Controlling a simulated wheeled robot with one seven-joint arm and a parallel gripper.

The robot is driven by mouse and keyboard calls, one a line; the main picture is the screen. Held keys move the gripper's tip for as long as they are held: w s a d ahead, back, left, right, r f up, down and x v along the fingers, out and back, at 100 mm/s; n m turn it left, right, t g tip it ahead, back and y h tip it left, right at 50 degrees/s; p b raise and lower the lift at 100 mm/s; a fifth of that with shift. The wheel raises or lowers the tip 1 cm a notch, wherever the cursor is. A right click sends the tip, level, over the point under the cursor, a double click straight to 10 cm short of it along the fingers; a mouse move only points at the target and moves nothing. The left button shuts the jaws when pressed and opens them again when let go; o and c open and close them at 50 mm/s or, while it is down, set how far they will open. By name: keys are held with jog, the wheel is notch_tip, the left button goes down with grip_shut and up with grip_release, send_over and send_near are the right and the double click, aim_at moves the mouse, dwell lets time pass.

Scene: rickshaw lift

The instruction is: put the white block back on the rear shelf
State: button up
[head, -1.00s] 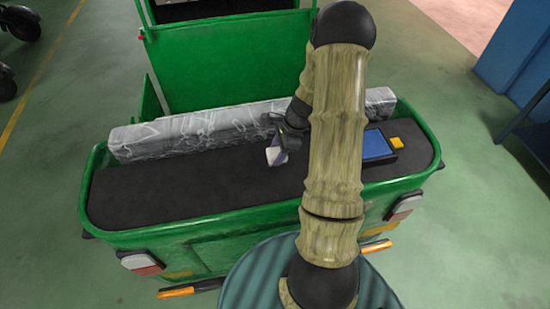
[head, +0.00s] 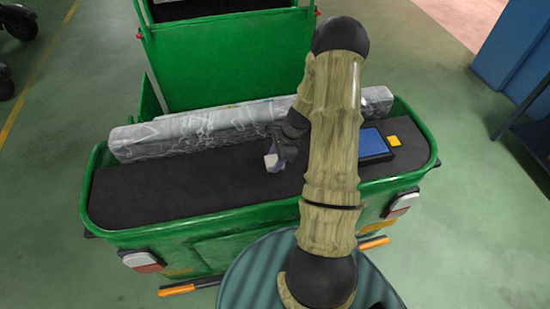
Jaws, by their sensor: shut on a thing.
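The small white block (head: 271,161) is in my gripper (head: 273,158), just left of my arm. My gripper is shut on it, partly hidden behind my own arm links. The block is over or on the black bed of the green rickshaw; I cannot tell whether it touches the bed. The rear shelf appears to be this flat black surface (head: 180,190) inside the green rim. A long grey wrapped bundle (head: 190,135) lies across the back of it, behind the gripper.
A blue-topped tray (head: 372,143) and a small yellow block (head: 394,141) lie right of my arm on the black surface. The green rim (head: 200,221) surrounds the bed. The black surface left of the gripper is clear.

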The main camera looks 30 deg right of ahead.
jog(key=o, duration=0.9)
jog(key=shift+r, duration=0.1)
jog(key=b+v, duration=0.3)
jog(key=v, duration=0.9)
jog(key=s+a+r+n+h, duration=0.1)
jog(key=s+a+r+n, duration=0.1)
jog(key=a+n, duration=0.4)
jog(key=s+a+r+n+t+h, duration=0.1)
jog(key=s+a+r+n+h, duration=0.1)
jog(key=s+a+n, duration=0.3)
jog(key=s+a+r+n+h, duration=0.1)
jog(key=s+a+r+n, duration=0.3)
jog(key=a+n, duration=0.3)
jog(key=shift+a+r+n, duration=0.1)
jog(key=shift+n, duration=0.7)
jog(key=shift+a+r+n, duration=0.1)
jog(key=shift+a+n, duration=0.05)
jog(key=shift+n, duration=0.65)
